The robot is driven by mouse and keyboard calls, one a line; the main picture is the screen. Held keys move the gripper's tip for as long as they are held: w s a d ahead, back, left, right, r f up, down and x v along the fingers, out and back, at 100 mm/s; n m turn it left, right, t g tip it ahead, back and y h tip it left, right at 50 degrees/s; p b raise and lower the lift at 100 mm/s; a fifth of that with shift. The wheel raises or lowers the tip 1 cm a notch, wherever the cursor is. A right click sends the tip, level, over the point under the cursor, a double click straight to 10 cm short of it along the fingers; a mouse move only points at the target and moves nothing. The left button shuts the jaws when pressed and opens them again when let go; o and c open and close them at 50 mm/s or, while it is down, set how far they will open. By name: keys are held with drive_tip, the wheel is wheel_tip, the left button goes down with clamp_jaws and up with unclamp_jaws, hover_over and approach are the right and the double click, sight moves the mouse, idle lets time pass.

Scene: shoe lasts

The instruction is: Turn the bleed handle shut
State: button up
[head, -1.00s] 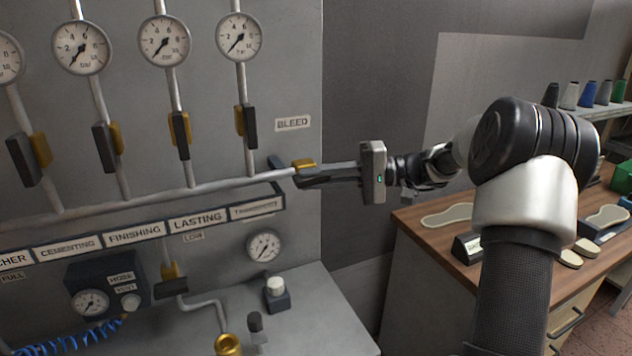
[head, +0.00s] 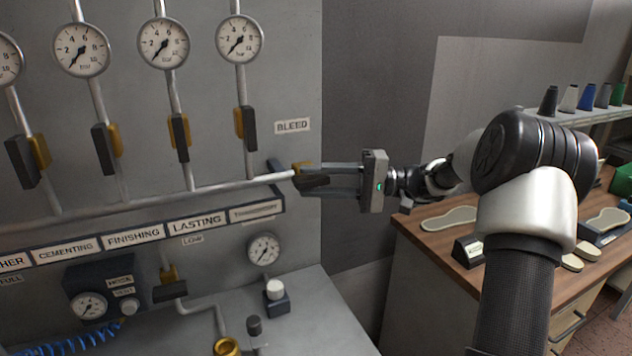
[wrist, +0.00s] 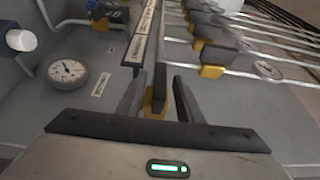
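The bleed valve is at the right end of the grey pipe, below the BLEED label (head: 292,125). It has a yellow body (head: 302,168) and a dark handle (head: 313,182). Contact with the handle cannot be told.
Several other dark-handled valves, such as one at LASTING's pipe (head: 245,130), stand left with gauges (head: 239,39) above. A label rail (head: 165,228) runs just below the pipe. A wooden bench (head: 440,243) stands at right. The space between panel and bench is free.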

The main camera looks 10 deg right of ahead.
drive_tip(key=s+d, duration=0.3)
drive_tip(key=d, duration=1.4)
drive_tip(key=shift+s+f, duration=0.15)
drive_tip(key=shift+s, duration=0.05)
